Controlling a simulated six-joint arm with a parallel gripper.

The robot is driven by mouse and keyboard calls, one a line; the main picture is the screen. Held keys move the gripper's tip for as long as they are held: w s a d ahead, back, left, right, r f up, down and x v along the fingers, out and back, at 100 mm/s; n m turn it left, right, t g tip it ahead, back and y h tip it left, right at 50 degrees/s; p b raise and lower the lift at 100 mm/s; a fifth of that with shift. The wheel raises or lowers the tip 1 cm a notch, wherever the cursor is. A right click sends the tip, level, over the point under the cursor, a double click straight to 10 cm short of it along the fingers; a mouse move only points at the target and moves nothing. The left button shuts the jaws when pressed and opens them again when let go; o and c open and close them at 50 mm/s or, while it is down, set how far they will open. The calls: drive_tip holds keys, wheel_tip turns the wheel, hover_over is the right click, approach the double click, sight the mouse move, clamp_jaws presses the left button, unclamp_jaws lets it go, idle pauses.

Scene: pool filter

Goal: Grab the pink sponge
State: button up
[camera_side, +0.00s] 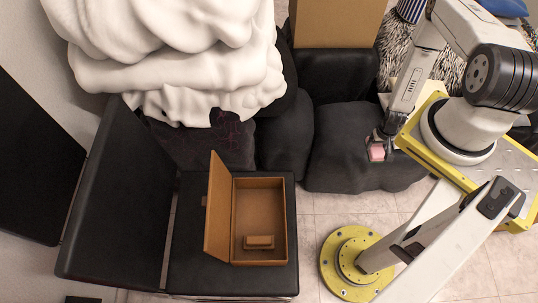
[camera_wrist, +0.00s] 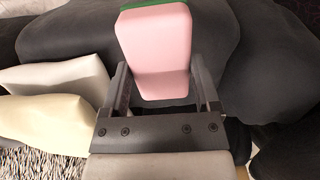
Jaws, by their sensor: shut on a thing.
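The pink sponge (camera_side: 377,152) is at the front of my gripper (camera_side: 377,142), over the dark grey couch in the side view. In the wrist view the pink sponge (camera_wrist: 155,52) sits between the two fingers of my gripper (camera_wrist: 160,85), which are closed on its sides. A green strip shows at the sponge's far end. Whether the sponge touches the couch cannot be told.
The dark grey couch (camera_side: 345,165) lies below and around the sponge. Pale cushions (camera_wrist: 50,110) are at left in the wrist view. An open brown box (camera_side: 258,205) with a small block inside stands on a black chair (camera_side: 190,255). A cardboard box (camera_side: 335,22) and a white crumpled blanket (camera_side: 185,60) are at the back.

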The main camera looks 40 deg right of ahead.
drive_tip(key=shift+s+a+r, duration=0.5)
drive_tip(key=shift+s+a, duration=0.25)
drive_tip(key=shift+s, duration=0.1)
drive_tip(key=shift+r, duration=0.1)
